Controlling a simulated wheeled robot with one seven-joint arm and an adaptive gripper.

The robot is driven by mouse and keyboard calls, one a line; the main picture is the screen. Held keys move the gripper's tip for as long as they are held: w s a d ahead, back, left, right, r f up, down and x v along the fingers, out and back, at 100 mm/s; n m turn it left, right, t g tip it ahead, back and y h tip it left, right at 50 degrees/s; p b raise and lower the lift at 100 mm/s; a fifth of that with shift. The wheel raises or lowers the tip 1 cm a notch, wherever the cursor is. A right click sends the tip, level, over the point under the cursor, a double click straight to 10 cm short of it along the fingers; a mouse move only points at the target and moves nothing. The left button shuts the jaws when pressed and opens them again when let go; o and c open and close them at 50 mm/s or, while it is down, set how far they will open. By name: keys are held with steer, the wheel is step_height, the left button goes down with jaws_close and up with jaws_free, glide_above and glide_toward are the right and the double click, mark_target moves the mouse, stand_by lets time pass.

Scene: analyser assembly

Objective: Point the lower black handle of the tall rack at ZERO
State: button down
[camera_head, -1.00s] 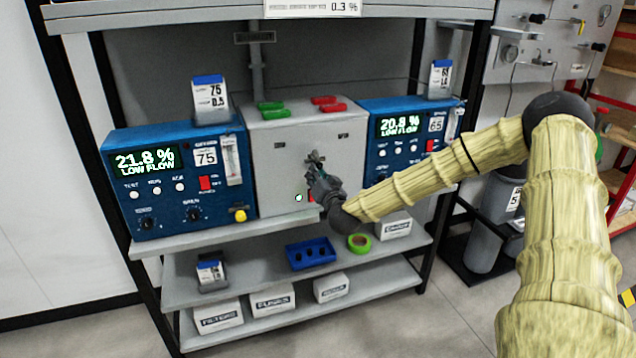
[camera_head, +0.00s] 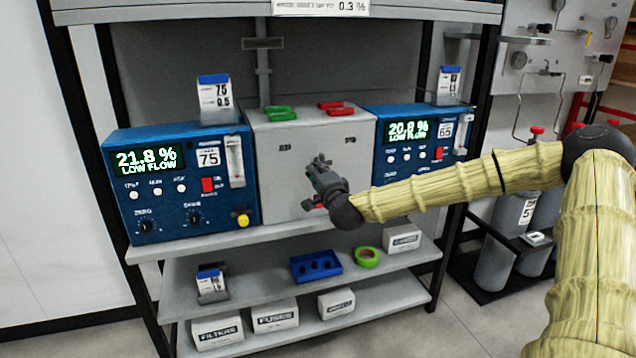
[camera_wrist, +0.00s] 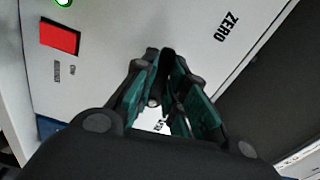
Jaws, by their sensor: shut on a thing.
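A grey cabinet (camera_head: 280,190) stands between two blue analysers; it is the panel my gripper is working at. My gripper (camera_head: 318,170) is against its front, and the handle there is hidden behind it in the head view. In the wrist view my gripper (camera_wrist: 165,100) has its green-black fingers shut around a dark piece, apparently the black handle (camera_wrist: 167,58). Which way the handle points is unclear. The ZERO label (camera_wrist: 227,27) is on the panel to the upper right of the fingers. Another label (camera_wrist: 160,126) shows partly between the fingers.
A red switch (camera_wrist: 60,37) and a green-rimmed lamp (camera_wrist: 63,3) are on the panel. The left analyser (camera_head: 180,190) and right analyser (camera_head: 405,150) flank the cabinet closely. Below, a shelf holds a blue tray (camera_head: 315,266) and green tape (camera_head: 367,257).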

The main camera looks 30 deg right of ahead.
steer(key=shift+m+b, duration=0.5)
steer(key=shift+m, duration=0.4)
steer(key=shift+r, duration=0.1)
steer(key=c, duration=1.4)
jaws_free()
steer(key=shift+d, duration=0.1)
steer(key=shift+c, duration=0.2)
steer(key=shift+s+r, duration=0.1)
steer(key=v, duration=1.2)
